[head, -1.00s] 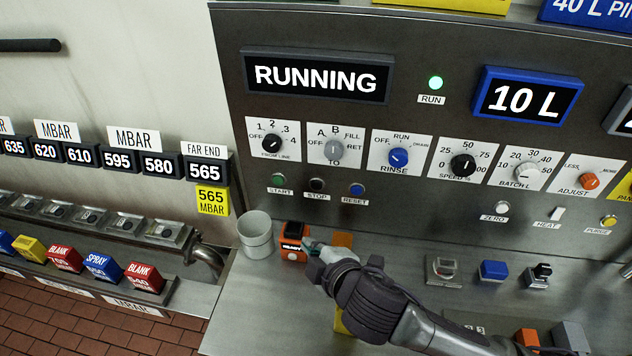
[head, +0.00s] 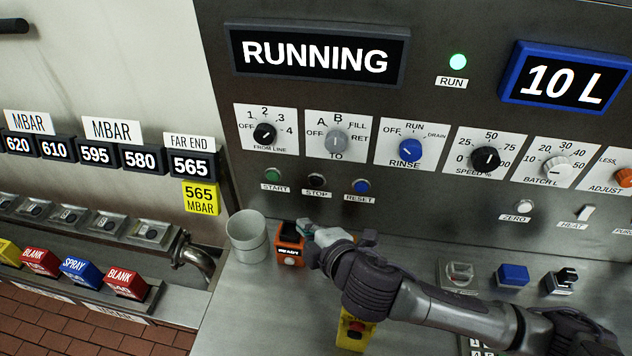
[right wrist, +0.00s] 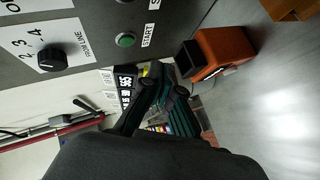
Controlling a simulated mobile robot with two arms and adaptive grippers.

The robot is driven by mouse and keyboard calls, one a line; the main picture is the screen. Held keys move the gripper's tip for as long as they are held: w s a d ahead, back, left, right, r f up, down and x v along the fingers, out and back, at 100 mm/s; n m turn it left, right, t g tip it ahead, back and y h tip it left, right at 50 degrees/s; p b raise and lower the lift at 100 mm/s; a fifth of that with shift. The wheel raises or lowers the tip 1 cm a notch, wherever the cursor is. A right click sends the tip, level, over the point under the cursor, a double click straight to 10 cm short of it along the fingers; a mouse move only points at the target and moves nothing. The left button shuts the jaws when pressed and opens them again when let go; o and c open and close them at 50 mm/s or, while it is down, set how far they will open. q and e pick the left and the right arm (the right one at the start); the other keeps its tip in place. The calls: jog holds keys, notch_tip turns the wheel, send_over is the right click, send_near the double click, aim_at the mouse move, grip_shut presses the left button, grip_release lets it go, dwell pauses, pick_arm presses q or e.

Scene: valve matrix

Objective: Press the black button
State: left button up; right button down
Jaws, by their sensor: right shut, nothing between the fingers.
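The black STOP button (head: 317,181) is on the steel panel, between the green START button (head: 272,175) and the blue RESET button (head: 361,186). Only the edge of the STOP button (right wrist: 126,1) shows at the top of the right wrist view. My right gripper (head: 304,228) is shut and empty, below the STOP button and apart from it, beside the orange READY box. In the right wrist view the closed fingers (right wrist: 164,94) point toward the panel's lower left area, with the green START button (right wrist: 125,40) above them. My left gripper is not in view.
The orange READY box (head: 289,243) stands on the steel counter beside my right fingertips, with a grey cup (head: 247,237) to its left. A yellow box with a red top (head: 353,332) is below my forearm. Knobs (head: 405,150) line the panel above the buttons.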

aim_at(316, 181)
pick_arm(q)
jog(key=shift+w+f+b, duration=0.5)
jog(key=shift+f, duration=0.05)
pick_arm(e)
jog(key=shift+w+d, duration=0.3)
jog(key=shift+w, duration=1.15)
jog(key=shift+w+d, duration=0.25)
jog(key=shift+w, duration=1.15)
jog(key=shift+w+d, duration=0.3)
jog(key=shift+w, duration=1.15)
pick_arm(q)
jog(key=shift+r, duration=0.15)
pick_arm(e)
jog(key=shift+w, duration=0.15)
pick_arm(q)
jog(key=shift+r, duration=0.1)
pick_arm(e)
jog(key=shift+w, duration=0.25)
